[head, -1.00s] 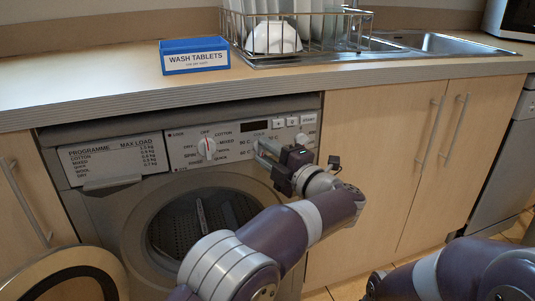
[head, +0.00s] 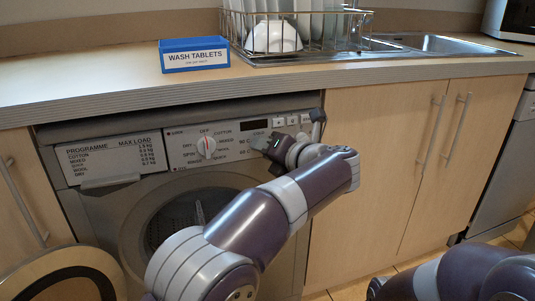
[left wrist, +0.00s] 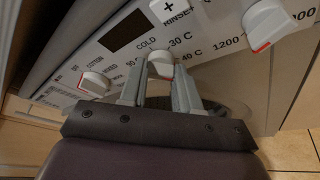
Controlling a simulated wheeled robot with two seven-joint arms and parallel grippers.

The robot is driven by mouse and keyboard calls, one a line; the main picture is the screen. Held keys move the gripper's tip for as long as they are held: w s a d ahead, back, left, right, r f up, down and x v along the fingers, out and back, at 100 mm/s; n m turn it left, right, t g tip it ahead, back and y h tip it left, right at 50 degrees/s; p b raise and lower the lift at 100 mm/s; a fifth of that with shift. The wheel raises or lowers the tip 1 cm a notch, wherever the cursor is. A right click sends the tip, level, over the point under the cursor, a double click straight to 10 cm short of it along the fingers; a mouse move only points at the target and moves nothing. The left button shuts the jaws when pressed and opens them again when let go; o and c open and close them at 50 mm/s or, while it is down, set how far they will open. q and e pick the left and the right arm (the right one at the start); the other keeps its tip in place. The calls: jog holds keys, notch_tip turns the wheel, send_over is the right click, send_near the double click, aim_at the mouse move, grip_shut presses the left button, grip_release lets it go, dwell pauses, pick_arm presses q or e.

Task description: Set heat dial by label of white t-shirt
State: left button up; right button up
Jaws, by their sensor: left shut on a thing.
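The washing machine's control panel (head: 180,165) runs under the worktop. In the left wrist view the heat dial (left wrist: 160,62) is a white knob beside the marks COLD, 30 C and 40 C. My left gripper (left wrist: 160,80) has its two fingers around this dial and is shut on it. In the head view my left gripper (head: 264,145) is at the panel's right part and hides the dial. I cannot tell which mark the dial points to. No white t-shirt or its label is in view. My right gripper is out of view.
The programme dial (head: 206,147) is left of the heat dial. The spin dial (left wrist: 268,24) is right of it in the wrist view. The round door (head: 75,278) stands open at lower left. A blue wash tablets box (head: 195,55) stands on the worktop.

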pick_arm(q)
jog(key=shift+s+a+f+n+t+h+b, duration=0.15)
jog(key=shift+n+t+h+b, duration=0.1)
jog(key=shift+n+h+b, duration=1.2)
jog(key=shift+w+a+r+n+t+h+b, duration=0.1)
jog(key=shift+n+t+h+b, duration=0.2)
jog(key=shift+n+h+b, duration=1.05)
jog(key=shift+s+a+f+n+t+h+b, duration=0.2)
jog(key=shift+n+h+b, duration=0.4)
jog(key=shift+n+b, duration=1.6)
jog(key=shift+w+r, duration=0.15)
jog(key=shift+r, duration=0.05)
jog(key=o, duration=1.1)
jog(key=shift+c, duration=0.2)
jog(key=shift+t, duration=0.25)
jog(key=shift+r, duration=0.1)
